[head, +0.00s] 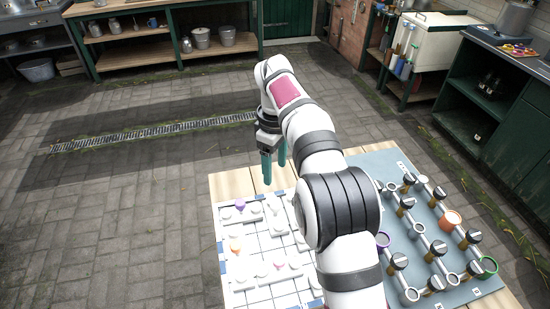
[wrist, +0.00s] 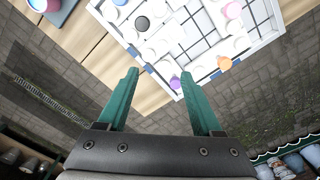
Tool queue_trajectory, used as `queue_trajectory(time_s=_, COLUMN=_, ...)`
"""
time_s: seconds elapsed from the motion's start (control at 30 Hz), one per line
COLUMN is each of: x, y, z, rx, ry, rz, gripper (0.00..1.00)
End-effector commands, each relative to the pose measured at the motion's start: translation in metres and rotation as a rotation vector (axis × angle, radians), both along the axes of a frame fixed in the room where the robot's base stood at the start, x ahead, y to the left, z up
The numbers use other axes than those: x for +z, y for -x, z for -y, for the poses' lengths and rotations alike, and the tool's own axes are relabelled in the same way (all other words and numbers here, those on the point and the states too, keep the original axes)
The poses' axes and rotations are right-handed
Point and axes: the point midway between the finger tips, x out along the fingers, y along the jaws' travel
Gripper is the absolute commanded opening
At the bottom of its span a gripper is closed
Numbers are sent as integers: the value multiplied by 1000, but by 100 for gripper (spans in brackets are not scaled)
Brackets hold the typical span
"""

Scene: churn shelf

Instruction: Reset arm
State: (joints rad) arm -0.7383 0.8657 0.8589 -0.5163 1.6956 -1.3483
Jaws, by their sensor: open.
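My gripper (head: 273,167) hangs above the far edge of the wooden table, in front of my arm in the head view. In the wrist view its two teal fingers (wrist: 162,100) stand wide apart with nothing between them. Below and beyond the fingertips is a white grid board (head: 285,243) with raised white pieces; it also shows in the wrist view (wrist: 213,70). A purple piece (head: 240,204) and an orange piece (head: 236,246) sit on the board. In the wrist view the purple piece (wrist: 175,83) lies near the board's edge. My arm hides part of the board.
A grey-blue panel (head: 433,216) with several ringed posts and dark knobs lies at the right of the table. An orange ring (head: 451,218) and a green ring (head: 489,265) are on it. Paved floor (head: 110,210) lies open at left. Benches and cabinets line the back.

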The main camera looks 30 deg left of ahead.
Motion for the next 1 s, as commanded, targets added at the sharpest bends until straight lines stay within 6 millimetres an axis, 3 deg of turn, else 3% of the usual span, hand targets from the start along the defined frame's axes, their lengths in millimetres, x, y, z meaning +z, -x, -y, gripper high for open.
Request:
queue_trajectory(time_s=0.1, x=20, y=0, z=0, rx=1, ry=-1, rz=1, gripper=67)
queue_trajectory(time_s=0.2, x=27, y=0, z=0, rx=0, ry=0, rz=1, gripper=67)
queue_trajectory(time_s=0.67, x=30, y=0, z=3, rx=-10, ry=0, rz=-1, gripper=67)
queue_trajectory(time_s=0.77, x=50, y=-3, z=38, rx=-155, ry=-6, rz=-9, gripper=67)
queue_trajectory(time_s=0.87, x=83, y=12, z=120, rx=-507, ry=-24, rz=-31, gripper=67)
queue_trajectory(time_s=0.9, x=93, y=28, z=158, rx=-678, ry=-31, rz=-44, gripper=67)
queue_trajectory(time_s=0.97, x=100, y=62, z=208, rx=-937, ry=-43, rz=-66, gripper=67)
queue_trajectory(time_s=1.0, x=99, y=89, z=238, rx=-1109, ry=-51, rz=-80, gripper=67)
